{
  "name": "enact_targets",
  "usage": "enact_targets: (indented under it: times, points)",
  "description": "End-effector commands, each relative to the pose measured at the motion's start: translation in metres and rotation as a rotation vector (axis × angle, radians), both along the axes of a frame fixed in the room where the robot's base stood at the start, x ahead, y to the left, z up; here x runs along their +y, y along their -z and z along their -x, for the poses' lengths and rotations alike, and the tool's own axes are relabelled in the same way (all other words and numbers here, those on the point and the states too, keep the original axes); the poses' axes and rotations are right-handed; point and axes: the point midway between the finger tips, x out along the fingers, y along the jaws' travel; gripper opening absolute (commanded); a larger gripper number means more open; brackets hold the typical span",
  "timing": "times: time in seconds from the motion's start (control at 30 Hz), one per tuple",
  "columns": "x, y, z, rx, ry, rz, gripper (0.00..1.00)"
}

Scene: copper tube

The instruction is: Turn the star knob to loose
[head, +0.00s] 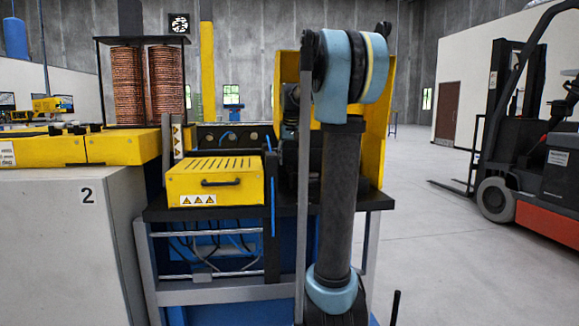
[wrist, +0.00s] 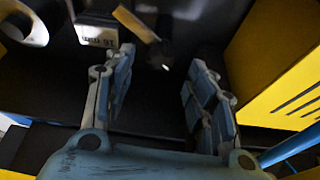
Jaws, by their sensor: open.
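My gripper (wrist: 162,62) is open in the wrist view, its two blue-padded fingers apart with nothing clearly held between them. A dark area lies beyond the fingers, with a small bright spot (wrist: 165,68) between the tips. I cannot make out the star knob for certain in either view; it may be lost in this dark area. A tan bar (wrist: 136,24) and a block with a white printed label (wrist: 97,36) sit beyond the left finger; the print is too small to read. In the head view my arm hides the gripper and part of the machine.
A yellow vented cover (head: 215,180) with a black handle sits left of my arm, on a black machine deck (head: 165,213). A yellow panel (wrist: 275,65) stands close right of the fingers. A forklift (head: 540,150) stands at the right, with open floor (head: 440,230) before it.

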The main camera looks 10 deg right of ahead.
Motion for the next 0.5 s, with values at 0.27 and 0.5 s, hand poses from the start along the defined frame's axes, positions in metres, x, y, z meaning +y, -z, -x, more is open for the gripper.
enact_targets:
  times: [0.27, 0.5]
  points:
    - [0.002, -0.048, 0.019, 0.0, 0.0, 0.0, 0.51]
    - [0.003, -0.071, 0.028, 0.0, 0.0, 0.0, 0.51]
